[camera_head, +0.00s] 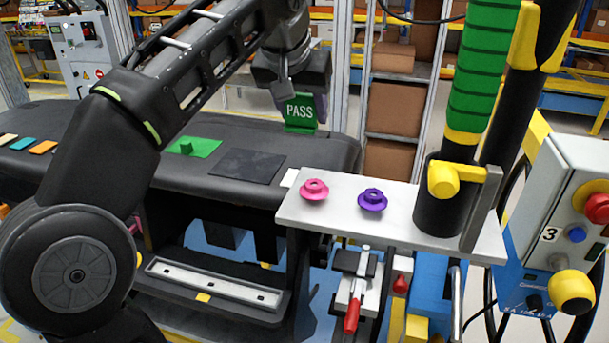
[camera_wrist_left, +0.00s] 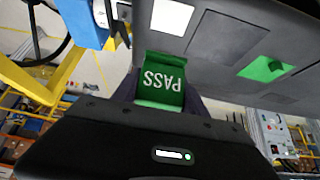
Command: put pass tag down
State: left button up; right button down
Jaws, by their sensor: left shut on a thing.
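The green pass tag (camera_head: 300,112), with white "PASS" lettering, hangs upright from my left gripper (camera_head: 308,97) above the far right part of the black dashboard module (camera_head: 330,150). In the left wrist view the tag (camera_wrist_left: 163,80) sits between the dark fingers (camera_wrist_left: 160,92) and its lettering reads upside down. The gripper is shut on the tag. The tag appears to be clear of the surface, though the exact gap is hard to judge. My right gripper is out of view.
A dark square pad (camera_head: 247,166) and a green pad with a small green block (camera_head: 187,147) lie on the dashboard. A grey shelf (camera_head: 335,213) with a pink knob (camera_head: 315,190) and purple knob (camera_head: 372,200) stands in front. A control box (camera_head: 560,215) is at right.

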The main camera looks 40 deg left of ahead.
aim_at(304, 127)
pick_arm(q)
jog(key=shift+f, duration=0.3)
notch_tip(304, 127, down, 3)
jog(key=shift+r+b, duration=0.1)
jog(key=shift+b, duration=1.15)
notch_tip(304, 127, down, 2)
jog(key=shift+f+p, duration=0.25)
jog(key=shift+p, duration=0.05)
jog(key=shift+w, duration=0.1)
notch_tip(304, 127, down, 4)
jog(key=shift+f, duration=0.1)
